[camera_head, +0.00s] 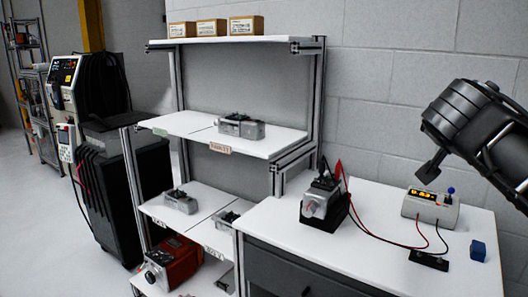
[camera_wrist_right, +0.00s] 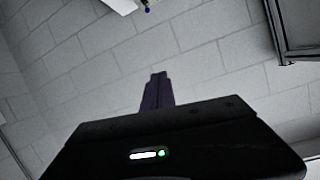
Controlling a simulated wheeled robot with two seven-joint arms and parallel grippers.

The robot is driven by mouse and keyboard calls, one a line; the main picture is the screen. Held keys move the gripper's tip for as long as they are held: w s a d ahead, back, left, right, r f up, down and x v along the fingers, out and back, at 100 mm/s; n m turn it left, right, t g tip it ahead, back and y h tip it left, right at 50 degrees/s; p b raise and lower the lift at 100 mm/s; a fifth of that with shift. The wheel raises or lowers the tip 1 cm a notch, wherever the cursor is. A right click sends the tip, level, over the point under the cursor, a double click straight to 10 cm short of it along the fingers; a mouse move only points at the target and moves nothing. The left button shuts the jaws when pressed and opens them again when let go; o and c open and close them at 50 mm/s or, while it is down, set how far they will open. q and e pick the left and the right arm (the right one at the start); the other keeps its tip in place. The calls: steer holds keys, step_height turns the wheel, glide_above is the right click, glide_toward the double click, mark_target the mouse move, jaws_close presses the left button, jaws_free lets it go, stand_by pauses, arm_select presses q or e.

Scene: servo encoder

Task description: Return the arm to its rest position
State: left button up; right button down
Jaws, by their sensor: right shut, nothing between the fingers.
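My right arm comes in from the right edge of the head view. Its right gripper (camera_head: 431,167) hangs in the air above the white workbench, left of and above the meter box (camera_head: 431,206). The fingers look closed together and hold nothing. In the right wrist view the shut fingers (camera_wrist_right: 157,92) stand out dark against the grey block wall. My left gripper is in neither view.
The workbench (camera_head: 380,225) carries a servo unit (camera_head: 322,200) wired to the meter box, and a small blue block (camera_head: 478,250). A shelf rack (camera_head: 230,130) with several grey parts and cardboard boxes (camera_head: 212,27) stands left. A black cabinet machine (camera_head: 105,170) stands farther left.

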steer(key=w+a+f+n+t+y, duration=0.3)
steer(key=w+a+f+n+y, duration=0.65)
steer(key=a, duration=0.45)
steer(key=w+a+f+n+g+y+b, duration=0.15)
steer(key=a+f, duration=0.25)
steer(key=f, duration=0.7)
steer(key=w+a+f+n+g+y+b, duration=0.1)
steer(key=a+f+b, duration=0.3)
steer(key=f, duration=0.7)
steer(key=w+a+f+n+g+y+b, duration=0.1)
steer(key=a+f, duration=0.4)
steer(key=f, duration=0.6)
steer(key=s+a+f+m+g+b, duration=0.15)
steer(key=s+f, duration=0.25)
steer(key=f, duration=0.7)
steer(key=s+a+f+g+y+b, duration=0.1)
steer(key=s+f+b, duration=0.25)
steer(key=f, duration=0.65)
steer(key=s+a+f+m+g+b, duration=0.15)
steer(key=s+f, duration=0.25)
steer(key=f, duration=0.7)
steer(key=s+a+f+m+g+b, duration=0.1)
steer(key=s+f+g+b, duration=0.65)
steer(key=s+f, duration=1.6)
step_height(320, 180, up, 27)
steer(key=a+t+p, duration=0.1)
steer(key=t+p, duration=0.1)
steer(key=p, duration=2.3)
steer(key=shift+w+a+f, duration=0.2)
steer(key=shift+a, duration=0.05)
